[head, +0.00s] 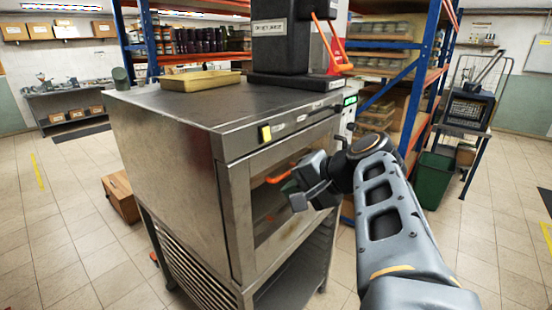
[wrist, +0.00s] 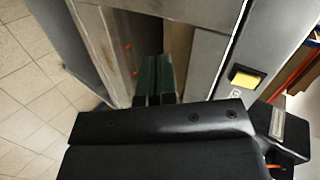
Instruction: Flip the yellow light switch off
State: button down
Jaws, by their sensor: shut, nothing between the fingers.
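The yellow light switch (head: 266,133) sits near the left end of the front top panel of a steel oven-like cabinet (head: 165,140). It also shows at the right in the wrist view (wrist: 245,77), as a yellow rocker in a dark frame. I cannot tell which way the rocker is tipped. My gripper (head: 290,188) is in front of the cabinet's glass front, below and to the right of the switch and apart from it. In the wrist view its dark green fingers (wrist: 155,80) are together and empty, left of the switch.
A yellow tray (head: 201,81) and a dark machine (head: 283,40) with an orange lever stand on the cabinet. An orange handle (head: 278,178) shows by the glass front. Blue-framed shelves stand behind. A green bin (head: 434,180) is at right. The floor at left is mostly clear.

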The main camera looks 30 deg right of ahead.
aim_at(268, 141)
jog(key=s+d+r+m+t+y+b, duration=0.1)
jog(key=d+r+m+t+b, duration=0.1)
jog(key=d+r+t, duration=0.3)
notch_tip(268, 141, up, 4)
jog(key=shift+s+d+f, duration=0.15)
jog(key=shift+s+d, duration=0.25)
jog(key=shift+d, duration=0.65)
jog(key=shift+w, duration=0.1)
jog(key=p+x, duration=0.3)
jog(key=x, duration=1)
jog(key=shift+w+a, duration=0.15)
jog(key=shift+w, duration=0.25)
jog(key=shift+f, duration=0.1)
